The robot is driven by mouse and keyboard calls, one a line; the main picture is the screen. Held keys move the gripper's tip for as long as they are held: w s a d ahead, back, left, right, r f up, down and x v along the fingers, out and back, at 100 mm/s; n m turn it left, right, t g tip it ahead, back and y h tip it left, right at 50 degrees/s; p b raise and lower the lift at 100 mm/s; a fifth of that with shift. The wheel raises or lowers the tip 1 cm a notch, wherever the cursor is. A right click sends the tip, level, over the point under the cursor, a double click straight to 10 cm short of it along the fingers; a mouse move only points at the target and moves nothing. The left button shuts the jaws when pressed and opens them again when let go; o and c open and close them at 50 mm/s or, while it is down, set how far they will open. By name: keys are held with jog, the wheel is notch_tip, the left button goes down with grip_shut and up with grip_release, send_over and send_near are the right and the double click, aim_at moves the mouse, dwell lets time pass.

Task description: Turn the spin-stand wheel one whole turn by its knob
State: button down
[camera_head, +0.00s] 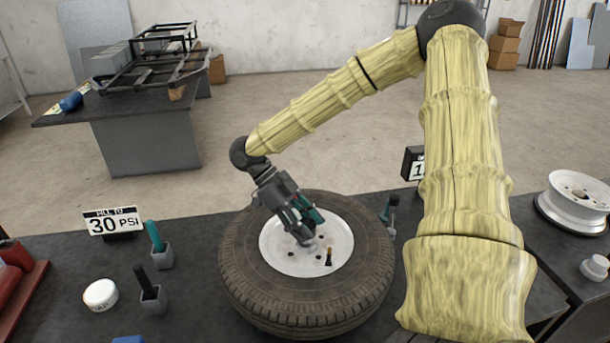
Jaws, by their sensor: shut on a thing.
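The spin-stand wheel (243,262) lies flat, a black tyre around a white rim disc (283,262) with dark holes. My gripper (306,238), dark grey with teal parts, reaches down from the upper left to near the middle of the disc. It is shut on a small piece there, which I take to be the knob; the fingers hide most of it.
The dark bench has a "30 PSI" sign (113,222), teal and black tools in holders (161,257), and a white round tin (101,295) left of the wheel. Another white rim (575,200) lies far right.

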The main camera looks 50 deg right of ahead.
jog(key=c, duration=0.8)
grip_release()
jog(key=shift+s+d, duration=0.1)
jog(key=shift+d, duration=0.05)
jog(key=shift+w+r, duration=0.1)
jog(key=shift+w, duration=0.1)
jog(key=v, duration=1.1)
jog(key=shift+w+r, duration=0.2)
jog(key=shift+w, duration=0.1)
